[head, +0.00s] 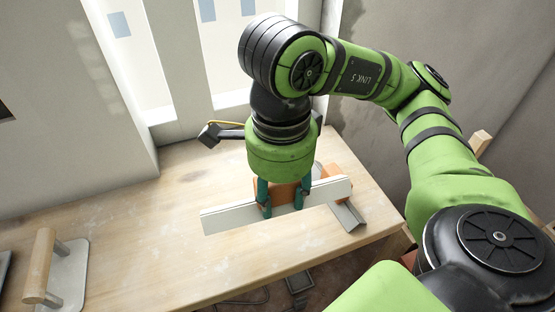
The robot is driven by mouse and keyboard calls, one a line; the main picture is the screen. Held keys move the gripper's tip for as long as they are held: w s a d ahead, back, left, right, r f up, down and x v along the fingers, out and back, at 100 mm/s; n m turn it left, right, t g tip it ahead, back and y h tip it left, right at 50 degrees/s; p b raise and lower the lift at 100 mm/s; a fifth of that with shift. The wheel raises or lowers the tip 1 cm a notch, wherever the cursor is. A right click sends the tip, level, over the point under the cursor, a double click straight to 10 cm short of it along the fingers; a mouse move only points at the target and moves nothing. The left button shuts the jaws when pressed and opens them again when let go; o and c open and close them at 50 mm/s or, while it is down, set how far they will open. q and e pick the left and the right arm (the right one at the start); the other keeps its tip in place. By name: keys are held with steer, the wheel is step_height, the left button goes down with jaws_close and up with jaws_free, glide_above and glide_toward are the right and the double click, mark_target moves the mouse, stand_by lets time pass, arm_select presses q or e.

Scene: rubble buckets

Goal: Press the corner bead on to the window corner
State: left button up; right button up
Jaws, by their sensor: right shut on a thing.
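The corner bead (232,216) is a long white strip, held nearly level across the wooden bench top, close to its surface. My right gripper (284,206) points down with its teal fingers at the strip's middle and is shut on it. I cannot tell whether the strip touches the bench. The window corner (156,150) is the pale wall edge beside the window at the back left, apart from the bead. My right arm hides part of the window. My left gripper is not in view.
A trowel with a wooden handle (40,264) lies on the bench (130,235) at left. An orange object (327,172) is just behind the bead, and a grey metal piece (348,216) lies at its right end. A black tool (210,135) sits near the window. The bench's middle left is clear.

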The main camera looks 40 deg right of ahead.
jaws_close()
step_height(320, 180, up, 6)
steer(key=p, duration=0.4)
steer(key=shift+r+p, duration=0.1)
steer(key=shift+p, duration=0.25)
stand_by(0.4)
